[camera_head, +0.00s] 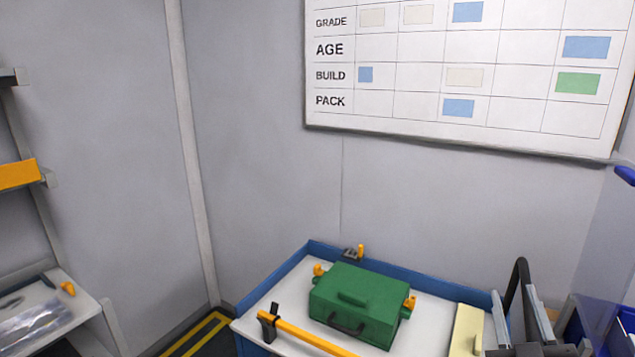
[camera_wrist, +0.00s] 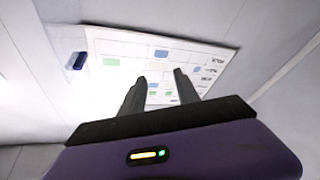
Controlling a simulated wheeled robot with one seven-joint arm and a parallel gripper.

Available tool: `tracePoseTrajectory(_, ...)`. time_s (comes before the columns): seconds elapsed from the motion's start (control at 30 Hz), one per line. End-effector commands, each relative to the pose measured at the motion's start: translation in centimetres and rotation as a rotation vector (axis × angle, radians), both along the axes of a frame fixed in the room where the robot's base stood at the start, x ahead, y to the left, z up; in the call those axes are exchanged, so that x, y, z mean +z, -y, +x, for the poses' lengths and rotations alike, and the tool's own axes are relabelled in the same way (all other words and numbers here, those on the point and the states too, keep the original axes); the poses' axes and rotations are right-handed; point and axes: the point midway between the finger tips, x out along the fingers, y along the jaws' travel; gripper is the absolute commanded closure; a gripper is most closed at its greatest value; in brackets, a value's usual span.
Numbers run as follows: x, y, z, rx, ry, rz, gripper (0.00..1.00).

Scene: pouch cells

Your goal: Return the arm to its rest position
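My gripper (camera_wrist: 160,74) shows in the wrist view with its two dark fingers apart and nothing between them. It points toward the whiteboard, which lies beyond the fingertips. In the head view, what looks like my gripper (camera_head: 513,291) stands at the lower right with grey fingers pointing up and apart, right of the table's pale yellow block. It touches nothing that I can see. The rest of my arm is out of the head view.
A blue-edged white table (camera_head: 262,309) carries a green case (camera_head: 362,303), a yellow bar (camera_head: 312,338) and a pale yellow block (camera_head: 466,330). A whiteboard (camera_head: 420,106) hangs on the wall, also in the wrist view (camera_wrist: 115,80). A shelf (camera_head: 18,174) stands left. Blue bins (camera_head: 622,325) are at right.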

Motion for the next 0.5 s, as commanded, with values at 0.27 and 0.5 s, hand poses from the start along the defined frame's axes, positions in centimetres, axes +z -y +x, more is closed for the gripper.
tracePoseTrajectory(0.27,-6.4,-5.4,-9.3,0.133,0.008,0.239,0.62)
tracePoseTrajectory(0.5,-9.8,-8.5,-17.7,0.201,-0.031,0.403,0.62)
